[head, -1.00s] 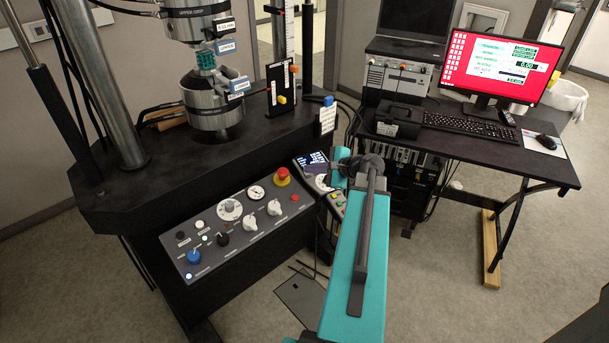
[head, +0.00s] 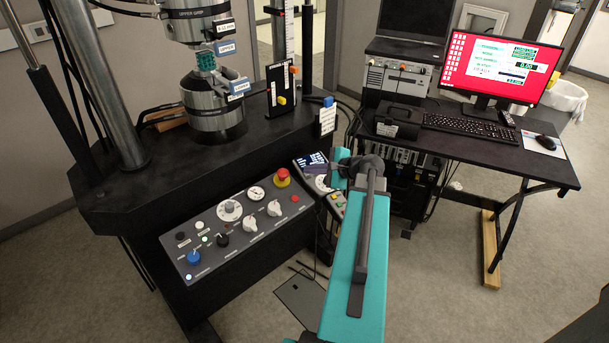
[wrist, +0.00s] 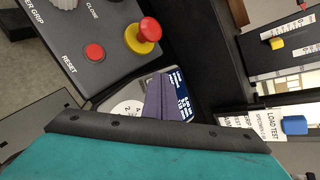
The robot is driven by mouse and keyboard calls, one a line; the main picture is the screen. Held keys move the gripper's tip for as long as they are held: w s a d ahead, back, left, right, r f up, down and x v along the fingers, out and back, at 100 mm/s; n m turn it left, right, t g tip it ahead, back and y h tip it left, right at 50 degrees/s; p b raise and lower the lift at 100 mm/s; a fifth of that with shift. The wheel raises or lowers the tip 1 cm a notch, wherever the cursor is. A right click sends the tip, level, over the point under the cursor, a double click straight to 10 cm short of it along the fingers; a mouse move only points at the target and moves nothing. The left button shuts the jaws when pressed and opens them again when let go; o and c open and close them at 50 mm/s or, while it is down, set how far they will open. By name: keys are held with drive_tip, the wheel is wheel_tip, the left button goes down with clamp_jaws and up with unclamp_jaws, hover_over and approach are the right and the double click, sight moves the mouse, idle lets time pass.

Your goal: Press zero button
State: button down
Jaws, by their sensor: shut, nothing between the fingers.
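No button labelled zero can be read in either view. The handset (head: 307,158), with a dark blue screen of white text, lies at the right end of the control panel, and small coloured buttons show at its lower end. In the wrist view its screen (wrist: 183,98) is partly covered by my gripper (wrist: 160,84). The two purple-grey fingers look shut together and empty, pointing at the screen. Whether they touch it I cannot tell. My teal arm hides the handset's right side in the head view, and the gripper housing hides its lower part in the wrist view.
The control panel (head: 232,235) left of the handset carries knobs, a red RESET button (wrist: 94,53) and a red emergency stop (head: 282,176). The testing machine's black table (head: 165,170) stands behind. A desk (head: 490,150) with monitor (head: 500,62) is at right.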

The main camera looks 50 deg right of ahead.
sight(314, 182)
drive_tip(key=shift+s+r+p, duration=0.1)
drive_tip(key=shift+r+p, duration=0.2)
drive_tip(key=shift+r, duration=0.25)
drive_tip(key=r+p, duration=0.1)
drive_tip(key=r, duration=0.1)
drive_tip(key=s+r+p, duration=0.1)
drive_tip(key=r+p, duration=0.1)
drive_tip(key=r, duration=0.1)
drive_tip(key=shift+s, duration=0.2)
idle(0.4)
drive_tip(key=shift+f, duration=0.1)
idle(0.5)
